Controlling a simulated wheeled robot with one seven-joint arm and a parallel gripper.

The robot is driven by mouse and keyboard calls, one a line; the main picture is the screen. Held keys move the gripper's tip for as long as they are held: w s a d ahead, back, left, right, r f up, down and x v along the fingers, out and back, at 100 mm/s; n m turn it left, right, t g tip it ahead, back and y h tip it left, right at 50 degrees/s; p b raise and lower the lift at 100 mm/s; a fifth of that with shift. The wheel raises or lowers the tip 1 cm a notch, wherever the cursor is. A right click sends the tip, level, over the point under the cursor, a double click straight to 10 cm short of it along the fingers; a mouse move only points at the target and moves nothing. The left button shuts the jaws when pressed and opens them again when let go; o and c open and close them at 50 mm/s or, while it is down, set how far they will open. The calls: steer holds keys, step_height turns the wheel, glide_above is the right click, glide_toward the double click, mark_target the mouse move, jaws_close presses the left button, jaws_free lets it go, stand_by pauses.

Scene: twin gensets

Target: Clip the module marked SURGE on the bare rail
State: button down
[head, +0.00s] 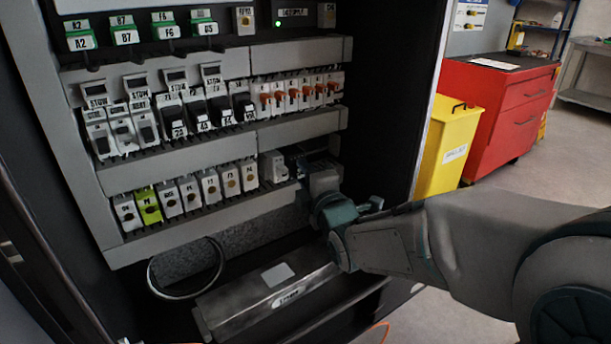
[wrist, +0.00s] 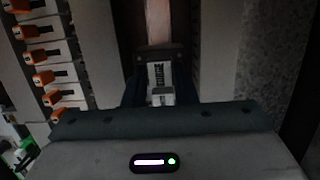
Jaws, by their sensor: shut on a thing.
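My gripper (head: 322,190) is at the right end of the lowest module row in the cabinet. In the wrist view its jaws (wrist: 161,78) are shut on a small pale module (wrist: 161,96). Dark lettering shows on that module, but I cannot read it. A bare rail strip (wrist: 159,22) runs ahead of the jaws in the wrist view. In the head view my gripper and wrist hide most of the held module and the rail behind. I cannot tell whether the module touches the rail.
A pale module (head: 273,166) ends the lowest row, just left of my gripper. Orange-levered breakers (head: 293,97) sit in the row above. A dark sloped box (head: 265,298) lies below. A yellow bin (head: 449,145) and red cabinet (head: 503,105) stand outside, right.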

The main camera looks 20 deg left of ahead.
steer(key=shift+w+a+b, duration=0.35)
steer(key=shift+a+b, duration=0.05)
steer(key=shift+b, duration=0.4)
stand_by(1.4)
steer(key=c, duration=1.1)
jaws_free()
